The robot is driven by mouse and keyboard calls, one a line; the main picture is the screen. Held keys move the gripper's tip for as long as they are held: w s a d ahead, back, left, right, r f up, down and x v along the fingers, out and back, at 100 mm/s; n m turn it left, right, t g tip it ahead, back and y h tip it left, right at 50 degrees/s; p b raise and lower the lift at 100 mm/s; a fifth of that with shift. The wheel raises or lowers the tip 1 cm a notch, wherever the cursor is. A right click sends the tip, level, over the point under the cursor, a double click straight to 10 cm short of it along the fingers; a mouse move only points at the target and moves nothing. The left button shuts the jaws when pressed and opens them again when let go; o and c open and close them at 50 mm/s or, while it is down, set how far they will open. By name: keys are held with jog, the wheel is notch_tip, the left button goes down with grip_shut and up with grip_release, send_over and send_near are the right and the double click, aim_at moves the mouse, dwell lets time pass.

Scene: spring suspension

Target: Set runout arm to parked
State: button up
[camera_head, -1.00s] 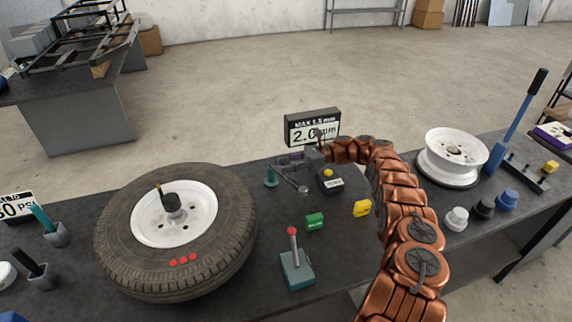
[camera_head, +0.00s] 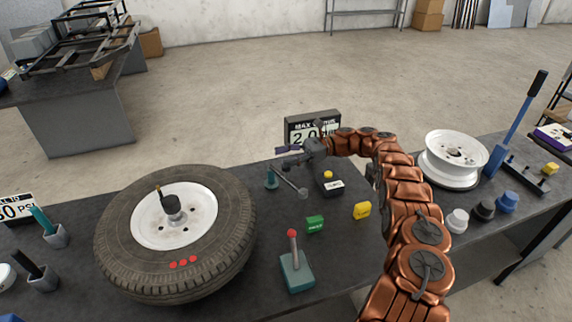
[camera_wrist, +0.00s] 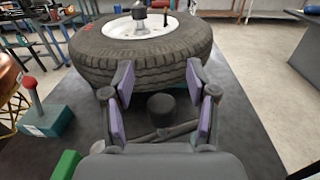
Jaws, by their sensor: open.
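The runout arm (camera_head: 288,184) is a thin grey bar on the bench. It runs from a teal post (camera_head: 271,178) toward a dark round knob (camera_head: 303,193) at its near right end. My gripper (camera_head: 284,156) is above and behind the bar in the head view, fingers pointing left toward the tire. In the wrist view my gripper (camera_wrist: 159,95) is open, with purple pads standing apart. A black cylinder (camera_wrist: 161,108) shows between and below the fingers, and I see no contact. I cannot tell which part of the fixture it is. A parked mark is not readable.
A tire on a white rim (camera_head: 178,230) stands left. A display (camera_head: 312,127), partly hidden by my arm, stands behind. A red-knobbed lever (camera_head: 295,265), green block (camera_head: 315,223), yellow block (camera_head: 362,210) and black box with a yellow button (camera_head: 331,186) are close by.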

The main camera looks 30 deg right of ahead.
notch_tip(320, 180, up, 6)
jog(key=shift+f, duration=0.1)
dwell(0.4)
